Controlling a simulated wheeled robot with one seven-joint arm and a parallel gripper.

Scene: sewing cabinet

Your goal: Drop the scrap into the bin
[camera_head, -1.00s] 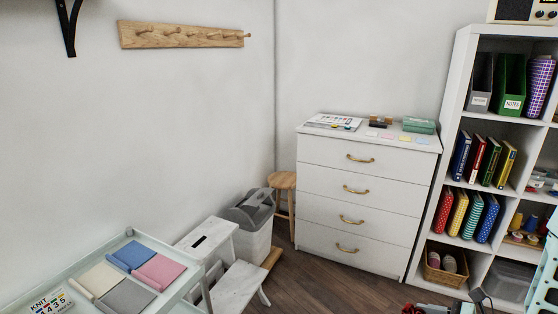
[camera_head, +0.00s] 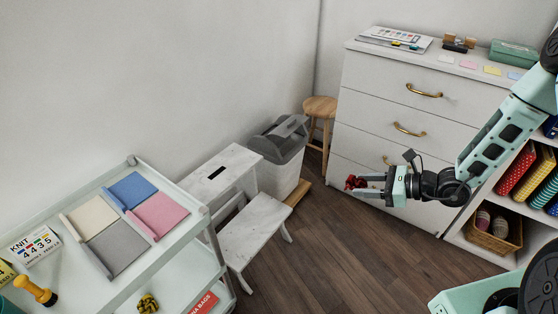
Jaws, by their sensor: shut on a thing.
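My gripper (camera_head: 367,186) reaches in from the right in the head view, in front of the white drawer unit. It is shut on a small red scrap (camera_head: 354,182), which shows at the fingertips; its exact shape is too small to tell. The bin (camera_head: 278,155) stands on the floor by the wall, left of my gripper and farther back. It has a light body and a grey lid (camera_head: 270,138). The lid has a raised flap, but I cannot tell how far the bin is open. The scrap is apart from the bin.
A white step stool (camera_head: 262,225) stands just in front of the bin. A wooden stool (camera_head: 320,106) is behind it. The white drawer unit (camera_head: 370,105) stands to the right. A trolley (camera_head: 190,243) with folded fabrics fills the lower left. The middle floor (camera_head: 320,250) is clear.

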